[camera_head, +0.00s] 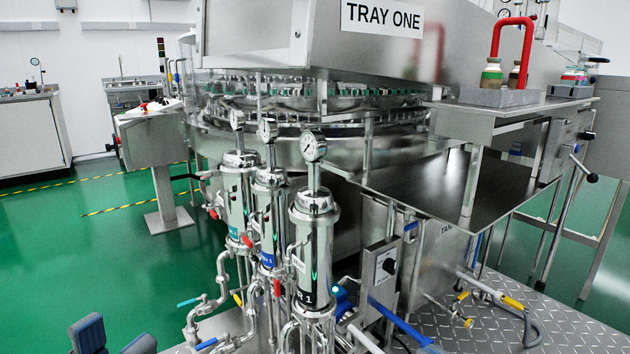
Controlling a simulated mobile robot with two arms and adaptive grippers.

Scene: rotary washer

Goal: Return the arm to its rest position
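My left gripper (114,338) shows at the bottom left corner, in front of the green floor. Only its two blue-grey finger pads are in view, with a gap between them. It holds nothing that I can see and stands apart from the machine. The rest of my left arm is out of the frame. My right gripper is not in view.
The rotary washer (370,150) fills the middle, with several steel filter housings (312,240) with gauges before it. A steel tray holding bottles (491,74) is at the upper right. Diamond-plate flooring (560,325) lies lower right. Green floor (90,260) is clear at left.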

